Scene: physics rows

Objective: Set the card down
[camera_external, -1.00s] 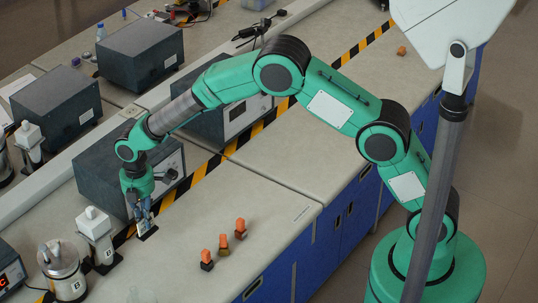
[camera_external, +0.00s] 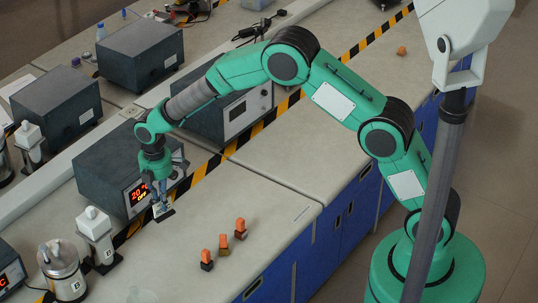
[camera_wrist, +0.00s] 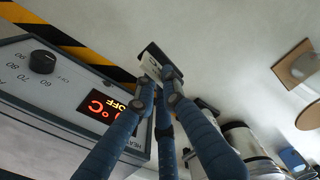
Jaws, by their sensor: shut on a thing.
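The card (camera_wrist: 151,65) shows as a small white piece with dark marks beside a dark flat part. My gripper (camera_wrist: 161,76) has its blue fingers shut on it in the wrist view. In the external view my gripper (camera_external: 160,201) points down in front of the grey heater box with the lit red display (camera_external: 139,193). The card (camera_external: 163,212) is at the fingertips there, close to the bench top (camera_external: 190,235). I cannot tell whether it touches the bench. The fingers hide part of it.
A yellow-black striped strip (camera_external: 199,173) runs along the bench beside the box. Several small orange-topped blocks (camera_external: 223,244) stand to the right. A white-topped bottle (camera_external: 96,233) and a metal canister (camera_external: 64,273) stand left. The bench right of the strip is largely clear.

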